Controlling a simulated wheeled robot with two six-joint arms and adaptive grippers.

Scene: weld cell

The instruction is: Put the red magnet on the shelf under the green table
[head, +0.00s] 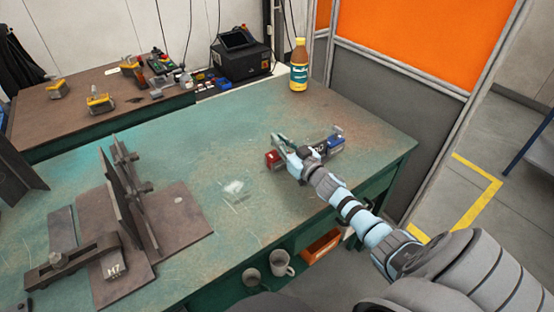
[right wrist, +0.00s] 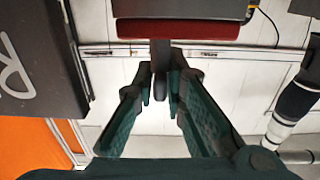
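The red magnet (head: 273,158) shows at the left tip of my right gripper (head: 288,148), over the right part of the green table (head: 375,130). In the right wrist view a wide red block (right wrist: 180,30) spans the top, with a dark stem reaching down from it. The tips of my right gripper (right wrist: 160,88) close in on both sides of this stem and appear to touch it. I cannot tell how high the magnet is above the tabletop. The shelf (head: 222,292) under the table shows only partly, below the front edge. My left gripper is out of view.
Mugs (head: 281,263) and an orange bin (head: 320,246) are under the table's front edge. A blue-and-grey thing (head: 335,142) is beside my right gripper. A yellow bottle (head: 299,66) stands at the back. Steel plates and a clamp (head: 62,258) occupy the left; the middle is mostly clear.

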